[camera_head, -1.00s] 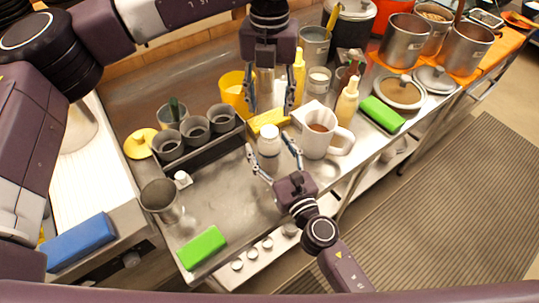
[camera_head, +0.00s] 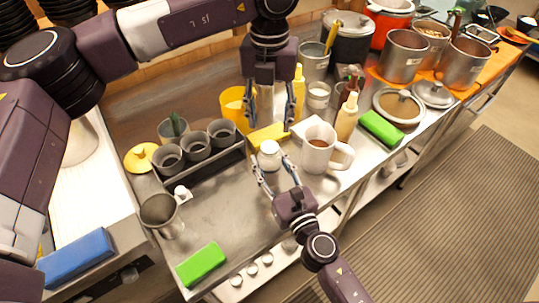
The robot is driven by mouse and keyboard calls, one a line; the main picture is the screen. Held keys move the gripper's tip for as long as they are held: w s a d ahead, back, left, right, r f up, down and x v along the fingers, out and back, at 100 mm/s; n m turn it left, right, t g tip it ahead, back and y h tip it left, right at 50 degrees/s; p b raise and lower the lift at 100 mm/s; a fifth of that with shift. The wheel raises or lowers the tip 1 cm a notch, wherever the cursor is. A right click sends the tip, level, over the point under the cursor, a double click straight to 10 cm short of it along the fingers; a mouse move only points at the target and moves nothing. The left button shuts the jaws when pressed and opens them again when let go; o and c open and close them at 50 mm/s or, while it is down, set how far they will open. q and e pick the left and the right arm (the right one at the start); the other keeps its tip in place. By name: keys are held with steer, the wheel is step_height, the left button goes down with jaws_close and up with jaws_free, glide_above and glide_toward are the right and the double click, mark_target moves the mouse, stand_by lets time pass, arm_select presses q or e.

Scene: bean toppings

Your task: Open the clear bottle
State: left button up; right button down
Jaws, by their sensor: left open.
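The clear bottle (camera_head: 269,157) with a white top stands on the steel counter, left of the white mug. My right gripper (camera_head: 270,162) reaches up from the bottom, with one finger on each side of the bottle, and appears shut on it. My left gripper (camera_head: 270,122) hangs from above with its fingers apart, open and empty. Its tips lie just beyond the bottle's top in the picture, apart from it. The bottle's lower part is partly hidden by the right fingers.
The white mug (camera_head: 318,154) stands close on the right. A rack of steel cups (camera_head: 196,146) is left. Another green sponge (camera_head: 202,264) lies front left; the counter between is mostly clear.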

mark_target(269, 146)
arm_select(q)
steer(key=m, duration=1.4)
steer(key=shift+m, duration=0.4)
steer(key=m, duration=0.9)
steer(key=shift+m, duration=0.4)
steer(key=m, duration=0.4)
steer(key=shift+m, duration=0.4)
steer(key=m, duration=0.4)
steer(key=shift+m, duration=0.4)
steer(key=m, duration=0.5)
steer(key=shift+m, duration=0.3)
steer(key=shift+f+m, duration=0.3)
step_height(269, 146, down, 7)
steer(key=shift+f, duration=0.2)
steer(key=shift+c, duration=0.5)
